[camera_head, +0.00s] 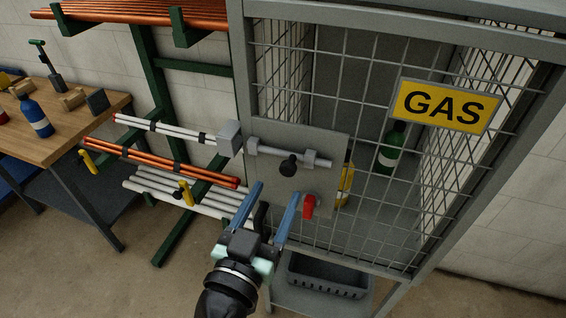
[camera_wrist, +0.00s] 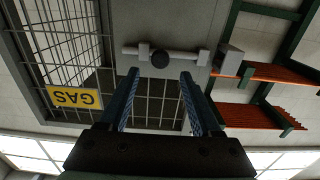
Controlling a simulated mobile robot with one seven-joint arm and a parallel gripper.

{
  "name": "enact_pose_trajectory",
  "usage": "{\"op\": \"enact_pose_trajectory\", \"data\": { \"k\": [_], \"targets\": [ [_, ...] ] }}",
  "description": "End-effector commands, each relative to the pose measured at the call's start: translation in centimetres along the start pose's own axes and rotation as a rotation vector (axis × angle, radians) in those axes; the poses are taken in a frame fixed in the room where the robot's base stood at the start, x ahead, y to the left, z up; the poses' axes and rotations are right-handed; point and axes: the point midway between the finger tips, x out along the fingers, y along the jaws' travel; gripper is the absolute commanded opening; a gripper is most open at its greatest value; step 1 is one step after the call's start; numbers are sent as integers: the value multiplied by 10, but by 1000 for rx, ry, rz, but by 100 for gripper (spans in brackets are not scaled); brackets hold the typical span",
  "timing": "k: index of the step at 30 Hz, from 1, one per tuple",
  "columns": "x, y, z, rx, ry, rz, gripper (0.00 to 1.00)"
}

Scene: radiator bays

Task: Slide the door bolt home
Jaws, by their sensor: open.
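The door bolt (camera_head: 270,151) is a pale grey rod in two brackets on a grey plate (camera_head: 330,140) on the cage door. A round black knob (camera_head: 288,166) sticks out from it. A grey keeper block (camera_head: 229,138) stands on the frame to the left; a small gap shows between it and the bolt's near end. My gripper (camera_head: 277,190) is open and empty, with its blue fingers pointing up at the plate just below the knob. In the upside-down wrist view, the knob (camera_wrist: 160,60) appears centred beyond the fingertips (camera_wrist: 160,73); I cannot tell any contact.
A red item (camera_head: 309,206) sits at the plate's lower edge, right of my fingers. The mesh cage bears a yellow GAS sign (camera_head: 443,106) and holds a green bottle (camera_head: 391,148). A green pipe rack (camera_head: 165,90) stands left. A dark crate (camera_head: 328,277) is below.

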Motion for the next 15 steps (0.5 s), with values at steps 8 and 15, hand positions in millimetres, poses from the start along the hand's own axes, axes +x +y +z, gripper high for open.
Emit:
{"op": "enact_pose_trajectory", "data": {
  "k": [8,15],
  "targets": [
    [48,0,-3,0,1,1,65],
    [61,0,-1,1,1,0,65]
  ]
}}
